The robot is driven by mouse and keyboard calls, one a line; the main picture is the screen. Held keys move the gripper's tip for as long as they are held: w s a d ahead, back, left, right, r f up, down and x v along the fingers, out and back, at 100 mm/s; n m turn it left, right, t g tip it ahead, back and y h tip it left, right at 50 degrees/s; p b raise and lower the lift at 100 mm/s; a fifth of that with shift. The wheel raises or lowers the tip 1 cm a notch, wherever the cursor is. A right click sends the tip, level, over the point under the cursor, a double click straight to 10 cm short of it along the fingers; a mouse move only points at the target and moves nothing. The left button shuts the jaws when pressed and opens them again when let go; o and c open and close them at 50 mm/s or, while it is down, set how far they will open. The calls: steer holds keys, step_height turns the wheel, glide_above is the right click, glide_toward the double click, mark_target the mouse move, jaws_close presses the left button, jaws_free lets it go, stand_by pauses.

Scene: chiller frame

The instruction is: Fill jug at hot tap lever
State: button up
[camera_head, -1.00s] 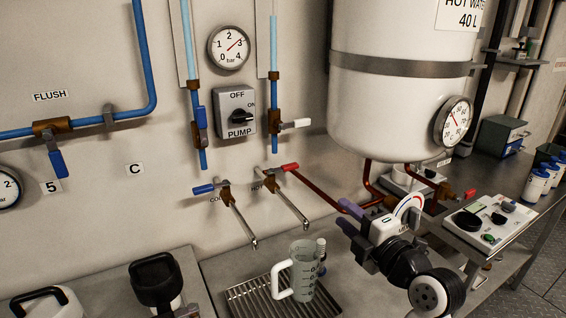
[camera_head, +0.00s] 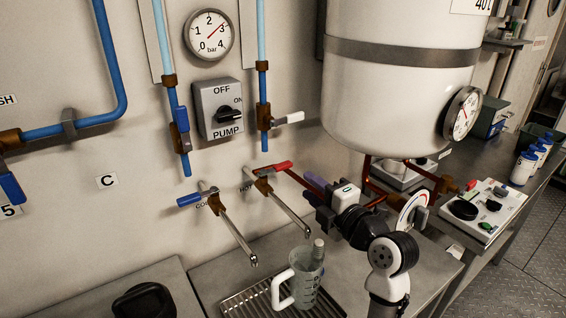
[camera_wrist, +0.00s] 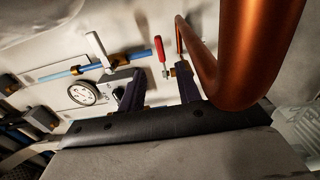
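The hot tap's red lever (camera_head: 284,167) points right from its brass valve, beside the HOT label. The hot spout (camera_head: 290,213) slants down toward the jug. The translucent jug (camera_head: 306,278), with a white handle and dark markings, stands upright on the drip tray (camera_head: 238,307) below that spout; its contents cannot be made out. My gripper (camera_head: 308,188) is open and empty, just right of the red lever and apart from it. In the wrist view the red lever (camera_wrist: 160,49) shows beyond the gap between my two fingers (camera_wrist: 160,88).
The cold tap's blue lever (camera_head: 190,200) is left of the hot tap. A copper pipe (camera_wrist: 258,50) passes close to my gripper at right in the wrist view. The white water tank (camera_head: 395,105) hangs above my arm. A control box (camera_head: 482,210) stands at right.

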mark_target(286, 168)
steer(key=p+x, duration=0.4)
steer(key=x, duration=0.6)
steer(key=shift+a+r, duration=0.1)
steer(key=shift+r, duration=0.05)
steer(key=shift+w+a, duration=0.35)
steer(key=shift+w, duration=0.2)
steer(key=shift+c, duration=0.4)
jaws_close()
